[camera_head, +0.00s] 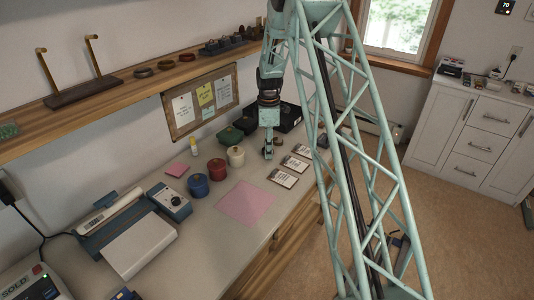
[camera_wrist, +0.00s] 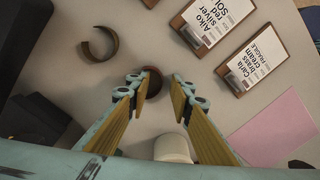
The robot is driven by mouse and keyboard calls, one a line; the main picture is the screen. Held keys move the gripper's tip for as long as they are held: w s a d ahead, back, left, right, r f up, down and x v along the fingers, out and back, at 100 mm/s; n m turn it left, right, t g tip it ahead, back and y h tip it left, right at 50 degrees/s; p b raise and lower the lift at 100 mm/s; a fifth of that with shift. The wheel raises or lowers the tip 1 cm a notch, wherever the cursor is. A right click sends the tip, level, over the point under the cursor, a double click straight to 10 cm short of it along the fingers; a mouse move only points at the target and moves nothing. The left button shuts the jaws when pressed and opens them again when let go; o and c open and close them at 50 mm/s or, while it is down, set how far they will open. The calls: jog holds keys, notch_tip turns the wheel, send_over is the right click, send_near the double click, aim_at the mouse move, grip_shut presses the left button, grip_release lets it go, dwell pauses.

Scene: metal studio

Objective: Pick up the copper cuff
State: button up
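My gripper (camera_head: 268,154) (camera_wrist: 156,80) points down low over the bench, its two fingers apart. In the wrist view a small reddish-brown cuff (camera_wrist: 155,84), likely the copper one, shows between the fingertips, its left side partly hidden by a finger. I cannot tell whether the fingers touch it. A second, wider C-shaped cuff (camera_wrist: 98,45), olive-brown, lies on the bench up and left of the fingers, clear of them. In the head view my gripper hides most of the spot beneath it.
A white jar (camera_head: 236,156) stands close to my gripper, also in the wrist view (camera_wrist: 172,148). Red (camera_head: 217,169) and blue (camera_head: 198,185) jars stand beyond it. Label cards (camera_head: 283,177), a pink sheet (camera_head: 246,203), a green box (camera_head: 231,136) and a black tray (camera_head: 288,118) lie around.

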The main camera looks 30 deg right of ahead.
grip_shut()
jog(key=shift+r, duration=0.2)
dwell(0.3)
jog(key=shift+r+p, duration=0.6)
jog(key=shift+r, duration=1.05)
jog(key=s+a, duration=0.2)
jog(key=s, duration=0.3)
jog(key=s+a+r+p, duration=0.1)
jog(key=s+a, duration=0.1)
jog(key=s, duration=0.2)
jog(key=s+a+p, duration=0.1)
jog(key=s+a, duration=0.1)
jog(key=s, duration=0.3)
jog(key=shift+s+a+r, duration=0.15)
jog(key=shift+s+a, duration=0.1)
jog(key=shift+s, duration=0.1)
